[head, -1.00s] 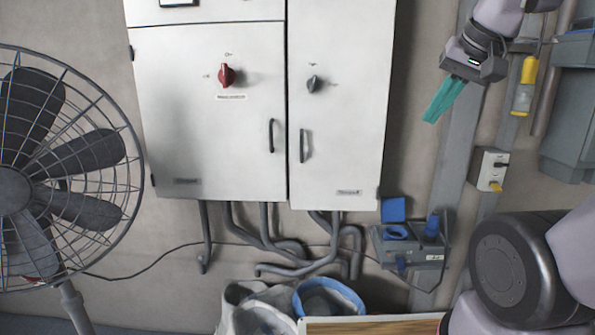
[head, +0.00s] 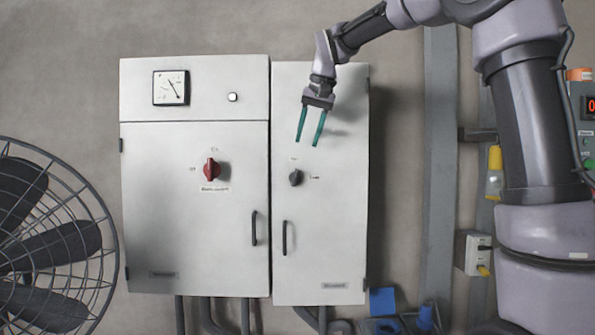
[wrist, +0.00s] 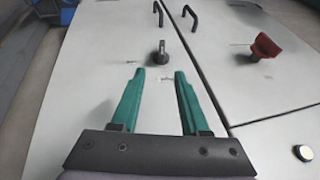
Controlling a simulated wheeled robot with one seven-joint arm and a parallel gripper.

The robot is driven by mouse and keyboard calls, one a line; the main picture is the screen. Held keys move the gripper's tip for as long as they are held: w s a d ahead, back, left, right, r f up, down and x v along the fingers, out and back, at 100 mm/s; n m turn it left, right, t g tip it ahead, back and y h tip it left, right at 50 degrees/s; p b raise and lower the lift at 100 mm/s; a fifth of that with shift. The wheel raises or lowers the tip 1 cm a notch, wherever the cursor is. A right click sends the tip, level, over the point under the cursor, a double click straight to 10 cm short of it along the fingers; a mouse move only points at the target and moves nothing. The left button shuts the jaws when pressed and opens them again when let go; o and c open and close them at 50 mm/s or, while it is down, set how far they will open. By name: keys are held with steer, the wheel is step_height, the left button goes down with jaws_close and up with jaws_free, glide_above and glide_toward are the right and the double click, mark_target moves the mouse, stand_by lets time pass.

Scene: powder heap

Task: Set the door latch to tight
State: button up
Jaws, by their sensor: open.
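The door latch is a small dark knob (head: 296,178) on the narrow right-hand cabinet door (head: 322,240), with tiny labels above and to its right that I cannot read. My gripper (head: 308,144) is above the knob in the head view, its two teal fingers open and empty, pointing down. In the wrist view the knob (wrist: 161,53) lies just beyond the gap between the open fingertips (wrist: 160,72). The fingers do not appear to touch it. The knob's pointer looks roughly upright in the wrist view.
A red rotary switch (head: 211,169) is on the wider left door. Black handles (head: 254,228) (head: 285,237) stand out from both doors. A gauge (head: 171,88) and a pale button (head: 233,97) are above. A caged fan (head: 45,240) stands at the left.

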mark_target(298, 169)
steer(key=x, duration=1.1)
steer(key=shift+a+r, duration=0.1)
steer(key=shift+a, duration=0.05)
jaws_close()
